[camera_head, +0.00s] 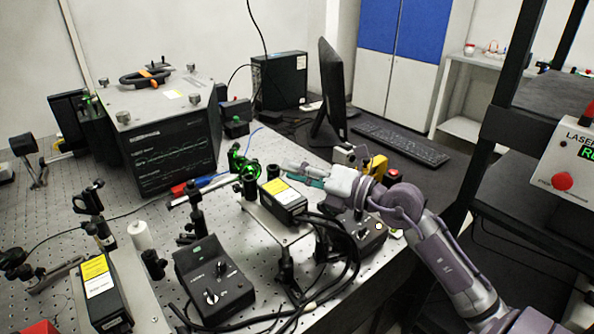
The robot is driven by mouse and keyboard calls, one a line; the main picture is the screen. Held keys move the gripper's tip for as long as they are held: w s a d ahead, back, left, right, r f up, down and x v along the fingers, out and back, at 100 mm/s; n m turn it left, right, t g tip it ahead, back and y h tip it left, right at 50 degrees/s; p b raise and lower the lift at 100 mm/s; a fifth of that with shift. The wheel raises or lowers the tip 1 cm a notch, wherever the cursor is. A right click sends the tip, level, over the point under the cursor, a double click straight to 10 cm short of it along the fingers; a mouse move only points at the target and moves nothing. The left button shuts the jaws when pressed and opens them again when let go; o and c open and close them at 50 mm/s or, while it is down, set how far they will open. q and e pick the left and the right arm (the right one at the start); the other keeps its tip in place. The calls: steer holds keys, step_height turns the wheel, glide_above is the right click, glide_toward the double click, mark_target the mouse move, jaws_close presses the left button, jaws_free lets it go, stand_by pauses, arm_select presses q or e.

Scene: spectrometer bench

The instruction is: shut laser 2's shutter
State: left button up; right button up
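Two black laser heads with yellow-and-white labels are on the optical bench (150,215). One laser head (285,200) is on a raised plate at the middle, the other laser head (102,292) is at the lower left. The label print is too small to tell which is laser 2. A green-lit round optic (245,168) stands just beyond the middle laser head. My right gripper (304,170) comes in from the right, over the far right end of the middle laser head. Its fingers are seen side-on and point left. I cannot make out a shutter or contact. My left gripper is out of view.
Two black control boxes with knobs (215,280) (360,238) and thick black cables (320,270) lie near the middle laser. A large instrument with a dark screen (170,150) stands behind. A monitor (328,95) and keyboard (400,143) are at the back. A red-button panel (563,181) is at right.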

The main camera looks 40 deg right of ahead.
mark_target(281, 180)
jaws_close()
steer(key=shift+r, duration=0.1)
steer(key=r+n+p, duration=0.1)
steer(key=n+p, duration=0.1)
steer(key=p, duration=0.1)
steer(key=a+r+n+g+h+p, duration=0.1)
steer(key=n+p, duration=0.1)
steer(key=p, duration=0.1)
steer(key=shift+a+g+p, duration=0.2)
steer(key=shift+g+p, duration=0.1)
steer(key=shift+p, duration=0.1)
steer(key=n, duration=0.1)
steer(key=a+n+h+p, duration=0.1)
steer(key=shift+s+r+n, duration=0.1)
steer(key=shift+r+n, duration=0.1)
steer(key=shift+n, duration=0.1)
steer(key=shift+a+n+g+h+p, duration=0.3)
steer(key=shift+n+h, duration=0.1)
steer(key=shift+n, duration=0.2)
steer(key=shift+a+n+h, duration=0.35)
steer(key=shift+n+h, duration=0.05)
steer(key=shift+n, duration=0.3)
steer(key=shift+f, duration=0.1)
